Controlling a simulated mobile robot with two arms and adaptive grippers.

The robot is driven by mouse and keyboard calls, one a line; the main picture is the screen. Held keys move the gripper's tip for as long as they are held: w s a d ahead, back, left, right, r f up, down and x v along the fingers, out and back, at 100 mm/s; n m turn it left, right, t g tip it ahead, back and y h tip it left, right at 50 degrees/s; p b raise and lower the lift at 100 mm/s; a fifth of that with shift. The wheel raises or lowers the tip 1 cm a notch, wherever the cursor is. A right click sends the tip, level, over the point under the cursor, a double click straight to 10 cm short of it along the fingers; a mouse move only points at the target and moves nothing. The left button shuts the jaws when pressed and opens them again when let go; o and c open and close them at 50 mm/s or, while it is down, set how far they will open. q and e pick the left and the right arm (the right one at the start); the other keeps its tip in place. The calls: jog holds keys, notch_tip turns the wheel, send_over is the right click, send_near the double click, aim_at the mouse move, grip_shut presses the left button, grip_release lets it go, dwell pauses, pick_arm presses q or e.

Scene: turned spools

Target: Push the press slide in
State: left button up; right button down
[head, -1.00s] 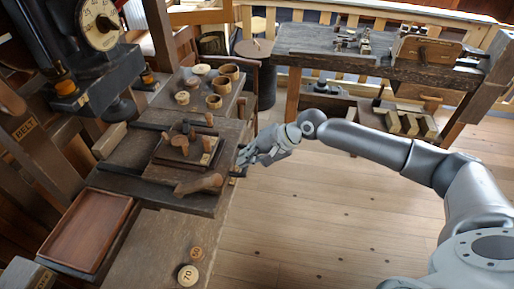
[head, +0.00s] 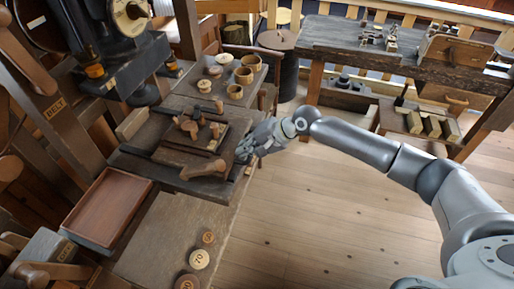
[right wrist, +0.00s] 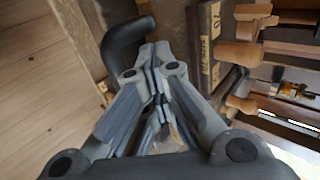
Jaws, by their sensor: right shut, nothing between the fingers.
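The press slide (head: 205,146) is a dark wooden plate with several short turned pegs on it. It lies between dark rails on the bench, below the press. A thick wooden handle (head: 203,170) lies at its near side. My right gripper (head: 243,151) is at the slide's right end, fingers toward it. In the right wrist view my right gripper (right wrist: 152,70) is shut and empty, close to a black curved bar (right wrist: 124,45). Whether the fingers touch the slide is hidden. My left gripper is not in view.
A pale block (head: 132,123) stands left of the slide. Several wooden cups (head: 243,75) stand behind it. An empty brown tray (head: 108,207) is at front left, with numbered discs (head: 199,259) on the bench. Open floor lies to the right; another workbench (head: 340,35) stands behind.

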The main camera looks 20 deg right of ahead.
aim_at(201, 137)
jog(key=w+a, duration=0.2)
jog(key=a, duration=0.2)
jog(key=w+a+b, duration=0.1)
jog(key=w+a, duration=0.2)
jog(key=a, duration=0.1)
jog(key=w+a, duration=0.2)
jog(key=a, duration=0.1)
jog(key=shift+w+a+b, duration=0.3)
jog(key=shift+w+a, duration=0.1)
jog(key=shift+r, duration=0.15)
